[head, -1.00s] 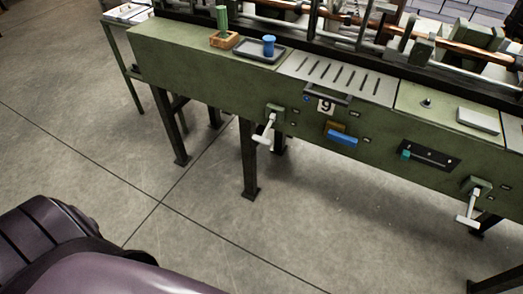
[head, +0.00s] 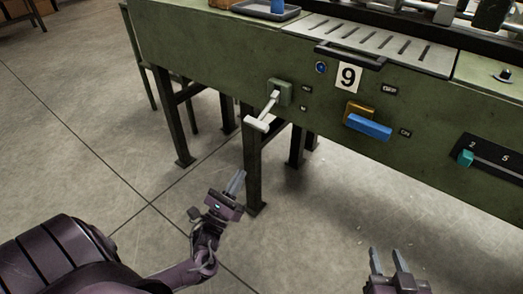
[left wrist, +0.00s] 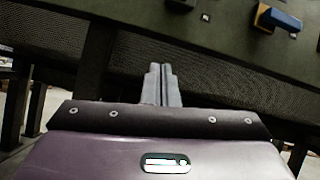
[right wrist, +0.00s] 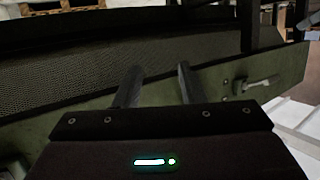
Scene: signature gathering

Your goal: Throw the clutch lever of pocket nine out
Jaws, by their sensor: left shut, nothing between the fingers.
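The white clutch lever (head: 264,113) juts from a green block on the front of the green machine, left of the "9" plate (head: 348,77). Its handle hangs down and toward me. My left gripper (head: 236,183) is shut and empty, below and left of the lever, clear of it. In the left wrist view its fingers (left wrist: 161,84) lie together under the machine front. My right gripper (head: 389,266) is open and empty at the lower right, well away from the panel. Its spread fingers show in the right wrist view (right wrist: 156,88).
A blue and an orange block (head: 368,125) stick out right of the lever. A black slotted plate with a teal knob (head: 466,158) is further right. A dark bar handle (head: 350,56) is above the "9". Dark legs (head: 253,160) stand below; the floor in front is clear.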

